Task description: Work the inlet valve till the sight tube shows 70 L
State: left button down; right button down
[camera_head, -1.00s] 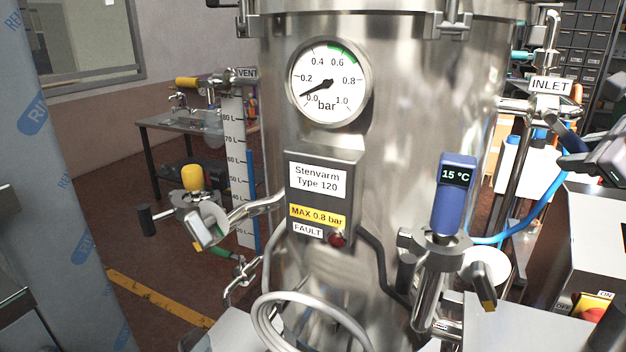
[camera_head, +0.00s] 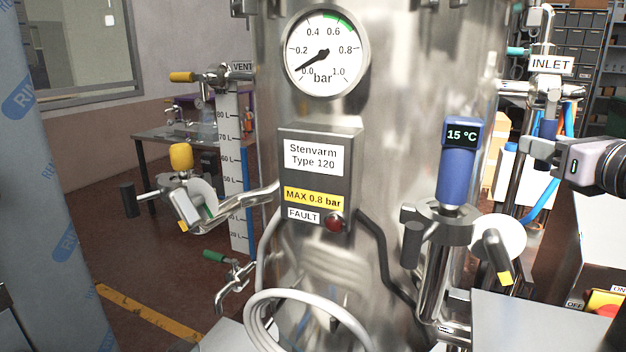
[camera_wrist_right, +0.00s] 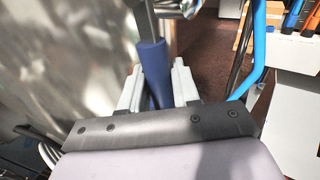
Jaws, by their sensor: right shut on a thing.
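The inlet valve (camera_head: 546,92) sits under the INLET label at the upper right of the head view. Its blue-sleeved lever (camera_head: 547,129) points down from the valve body. My right gripper (camera_head: 541,150) comes in from the right and is shut on this lever. In the right wrist view the blue sleeve (camera_wrist_right: 152,62) stands between the two pale fingers (camera_wrist_right: 157,90). The sight tube (camera_head: 247,200) with its white litre scale (camera_head: 232,165) stands left of the tank. Blue shows in it up to roughly between 60 and 70 L; the exact level is unclear. My left gripper is out of view.
The steel tank (camera_head: 410,100) fills the middle. Its pressure gauge (camera_head: 326,53) reads near 0.0 bar. A blue thermometer (camera_head: 458,165) shows 15 °C. A yellow-handled vent valve (camera_head: 183,77) and a green-handled tap (camera_head: 214,256) are at left. A blue hose (camera_head: 541,200) passes below the gripper.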

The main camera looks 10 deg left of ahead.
jog(key=shift+w+a+r+m+t, duration=0.1)
jog(key=shift+a+m+t, duration=0.2)
jog(key=shift+m, duration=0.1)
jog(key=c, duration=1)
grip_release()
jog(key=shift+o, duration=0.2)
jog(key=b+v, duration=0.3)
jog(key=v, duration=0.4)
